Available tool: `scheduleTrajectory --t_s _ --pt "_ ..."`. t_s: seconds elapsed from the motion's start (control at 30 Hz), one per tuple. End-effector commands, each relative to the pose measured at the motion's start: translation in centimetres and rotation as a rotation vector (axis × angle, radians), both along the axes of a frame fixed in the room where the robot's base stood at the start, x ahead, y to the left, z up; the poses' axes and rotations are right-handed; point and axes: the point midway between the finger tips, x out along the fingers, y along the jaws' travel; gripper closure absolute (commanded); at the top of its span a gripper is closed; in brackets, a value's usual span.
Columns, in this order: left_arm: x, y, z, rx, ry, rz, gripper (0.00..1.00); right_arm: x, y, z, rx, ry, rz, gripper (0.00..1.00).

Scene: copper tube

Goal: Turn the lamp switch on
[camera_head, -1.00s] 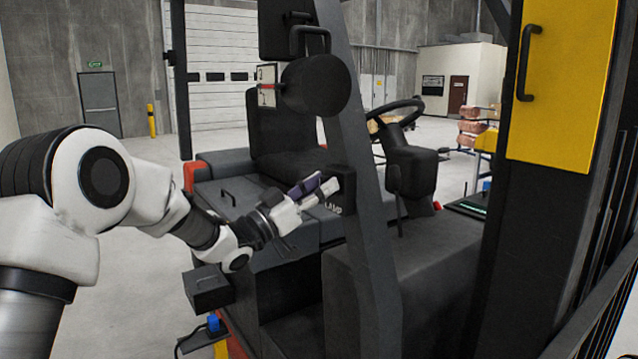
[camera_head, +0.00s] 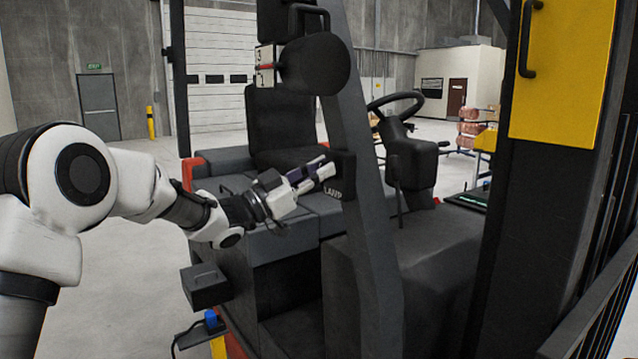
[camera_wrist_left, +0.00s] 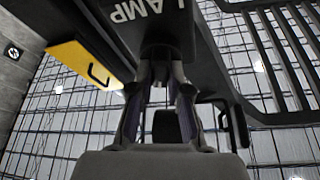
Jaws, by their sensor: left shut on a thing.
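The lamp switch is on a small black box (camera_head: 345,172) marked LAMP, fixed to the forklift's dark slanted post. My left gripper (camera_head: 328,169) reaches it from the left, its fingertips at the box's left side. In the left wrist view the LAMP box (camera_wrist_left: 185,22) is at the top, and the gripper's two fingers (camera_wrist_left: 160,72) close in on a dark piece beneath it. The gripper is shut on the switch, which the fingers mostly hide; its position cannot be told. The right gripper is out of view.
The slanted post (camera_head: 362,215) stands just behind the box. A round black lamp (camera_head: 313,64) hangs above, and the seat (camera_head: 280,125) and steering wheel (camera_head: 395,108) are behind. A small black box (camera_head: 205,286) juts out below my left arm.

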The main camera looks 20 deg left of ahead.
Motion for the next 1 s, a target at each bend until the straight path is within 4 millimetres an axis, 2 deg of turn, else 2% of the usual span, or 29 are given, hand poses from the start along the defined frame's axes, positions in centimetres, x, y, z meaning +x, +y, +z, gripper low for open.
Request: scheduleTrajectory --t_s 0.03,0.1,0.4,0.7,1.0 --pt "0.0 0.1 -0.2 0.030 -0.034 0.002 1.00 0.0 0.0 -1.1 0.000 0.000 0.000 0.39" --pt "-0.1 0.1 -0.2 0.084 -0.076 0.002 1.00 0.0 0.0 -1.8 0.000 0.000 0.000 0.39" --pt "-0.2 -0.1 -0.1 0.307 -0.248 0.002 1.00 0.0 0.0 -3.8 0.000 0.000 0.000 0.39" --pt "-0.2 -0.2 -0.1 0.489 -0.389 0.002 1.00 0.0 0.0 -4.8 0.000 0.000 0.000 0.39" --pt "-0.3 -0.2 -0.1 0.586 -0.462 0.001 1.00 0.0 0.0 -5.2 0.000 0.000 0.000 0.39"
